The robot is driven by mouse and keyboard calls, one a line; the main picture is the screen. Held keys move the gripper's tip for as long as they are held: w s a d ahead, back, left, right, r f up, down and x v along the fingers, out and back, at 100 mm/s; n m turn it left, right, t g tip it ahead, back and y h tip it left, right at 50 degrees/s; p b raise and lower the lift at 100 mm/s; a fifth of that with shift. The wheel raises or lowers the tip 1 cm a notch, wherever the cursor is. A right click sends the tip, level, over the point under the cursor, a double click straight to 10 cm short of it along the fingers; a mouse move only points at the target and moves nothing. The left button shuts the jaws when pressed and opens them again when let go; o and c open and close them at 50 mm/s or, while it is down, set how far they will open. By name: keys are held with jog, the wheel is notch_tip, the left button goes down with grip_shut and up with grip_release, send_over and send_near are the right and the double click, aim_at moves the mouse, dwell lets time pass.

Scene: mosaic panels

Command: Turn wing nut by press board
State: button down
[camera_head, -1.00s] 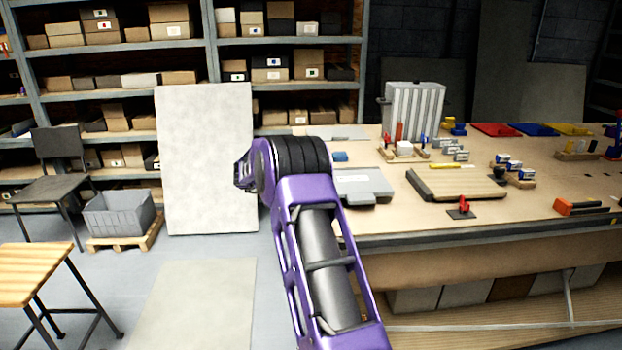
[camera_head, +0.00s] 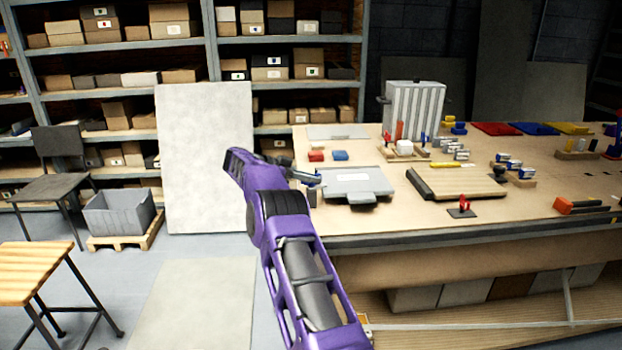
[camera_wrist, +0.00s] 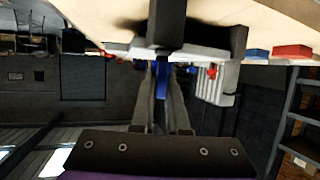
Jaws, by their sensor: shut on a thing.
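A small red wing-shaped piece (camera_head: 464,203) stands on a dark flat base at the table's front, by the flat wooden board with a dark edge (camera_head: 460,184). My gripper (camera_head: 311,180) is at the left end of the table, beside the grey flat case (camera_head: 357,187) and well left of the red piece. In the wrist view the fingers (camera_wrist: 161,68) are close together, with a small blue piece (camera_wrist: 162,82) showing between them. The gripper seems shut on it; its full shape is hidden. A dark block crosses the top of that view.
Red (camera_head: 316,155) and blue (camera_head: 340,155) blocks lie behind the case. A ribbed grey box (camera_head: 414,110) stands at the back, with small red and blue pieces before it. An orange-ended tool (camera_head: 580,206) lies at front right. Bare tabletop separates the case and board.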

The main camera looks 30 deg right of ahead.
dwell(0.7)
jog(key=c, duration=0.9)
grip_release()
jog(key=shift+v, duration=3.7)
